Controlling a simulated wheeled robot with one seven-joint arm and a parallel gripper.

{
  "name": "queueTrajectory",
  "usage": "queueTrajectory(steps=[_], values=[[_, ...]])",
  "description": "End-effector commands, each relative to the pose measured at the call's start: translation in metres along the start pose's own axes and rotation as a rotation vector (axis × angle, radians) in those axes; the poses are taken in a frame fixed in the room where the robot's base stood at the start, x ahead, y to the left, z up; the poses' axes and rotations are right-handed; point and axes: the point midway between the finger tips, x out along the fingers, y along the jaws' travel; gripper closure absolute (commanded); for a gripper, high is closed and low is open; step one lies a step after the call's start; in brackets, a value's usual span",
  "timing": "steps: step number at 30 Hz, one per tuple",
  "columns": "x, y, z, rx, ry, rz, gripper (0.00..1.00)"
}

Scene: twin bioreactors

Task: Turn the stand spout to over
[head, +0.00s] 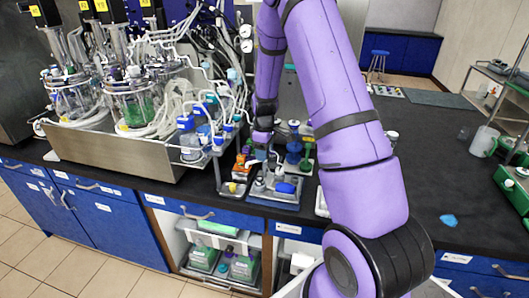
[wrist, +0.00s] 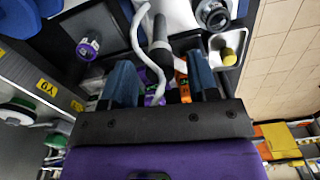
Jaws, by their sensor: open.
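In the wrist view my gripper (wrist: 160,66) shows two blue fingers spread apart. A thin, curved white tube (wrist: 141,42), which may be the stand spout, runs down between the fingers. Beside it is a dark upright rod (wrist: 161,48), also between the fingers. I cannot tell whether either finger touches them. An orange piece (wrist: 181,80) shows close to the right finger. The spout's outlet end is hard to make out.
A metal tray (head: 110,148) with glass bioreactor vessels (head: 135,105) and many tubes stands on the left. Blue-capped bottles (head: 190,145) are close to my gripper's left. Blue and green items (head: 294,150) stand at its right. The black bench (head: 430,165) is mostly clear farther right.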

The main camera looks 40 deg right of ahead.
Motion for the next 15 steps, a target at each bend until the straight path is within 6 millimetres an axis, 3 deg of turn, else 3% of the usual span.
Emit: queueTrajectory(steps=[10, 15], values=[[0.0042, 0.0000, 0.0000, 0.000, 0.000, 0.001, 0.46], [0.0041, 0.0000, 0.0000, 0.001, 0.000, 0.000, 0.82]])
